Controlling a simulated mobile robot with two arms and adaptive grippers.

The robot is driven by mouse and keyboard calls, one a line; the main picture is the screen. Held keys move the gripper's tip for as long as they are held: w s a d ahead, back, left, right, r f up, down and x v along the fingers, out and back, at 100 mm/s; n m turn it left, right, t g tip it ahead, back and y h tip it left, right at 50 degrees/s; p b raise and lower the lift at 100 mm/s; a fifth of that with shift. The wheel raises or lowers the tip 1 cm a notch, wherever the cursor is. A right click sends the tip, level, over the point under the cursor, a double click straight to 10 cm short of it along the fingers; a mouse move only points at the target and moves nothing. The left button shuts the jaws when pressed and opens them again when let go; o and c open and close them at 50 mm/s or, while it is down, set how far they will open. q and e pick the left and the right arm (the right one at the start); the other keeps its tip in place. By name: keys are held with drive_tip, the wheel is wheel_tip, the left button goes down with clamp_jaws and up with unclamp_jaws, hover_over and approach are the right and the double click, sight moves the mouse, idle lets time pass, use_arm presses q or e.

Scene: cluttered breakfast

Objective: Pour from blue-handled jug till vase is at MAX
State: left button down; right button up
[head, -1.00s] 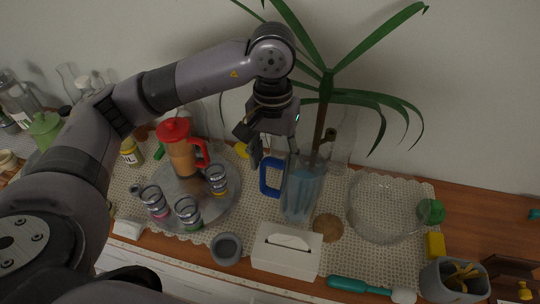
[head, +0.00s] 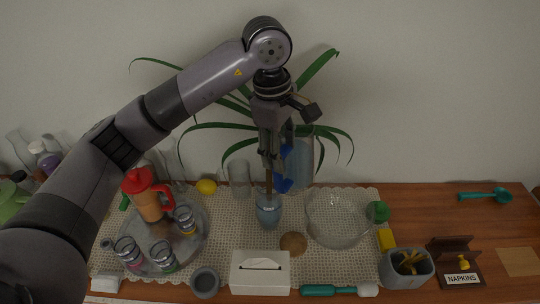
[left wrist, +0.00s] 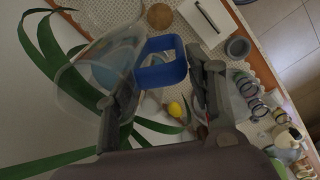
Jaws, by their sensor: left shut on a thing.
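The clear jug (head: 303,160) is held up in the air in the head view, roughly upright, with bluish liquid in it. My left gripper (head: 272,160) is shut on its blue handle (head: 285,184). In the left wrist view, the blue handle (left wrist: 162,62) lies between my fingers and the jug's clear body (left wrist: 85,80) is to the left. The blue-grey vase (head: 268,212) stands on the mat below and left of the jug, with a long-leaved plant in it. Its marking is too small to read, and its liquid level cannot be seen. My right gripper is out of view.
A glass bowl (head: 338,222) stands right of the vase, and an empty-looking glass (head: 239,178) behind it to the left. A tray (head: 192,258) holds a red-lidded jug (head: 146,196) and several glasses. A white tissue box (head: 260,274) is in front. Plant leaves surround my gripper.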

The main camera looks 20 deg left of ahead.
use_arm(q)
drive_tip(key=shift+d+r+n, duration=0.25)
drive_tip(key=shift+r+n, duration=0.05)
drive_tip(key=shift+w+a+f, duration=0.1)
drive_tip(key=shift+w, duration=0.05)
drive_tip(key=shift+f, duration=0.1)
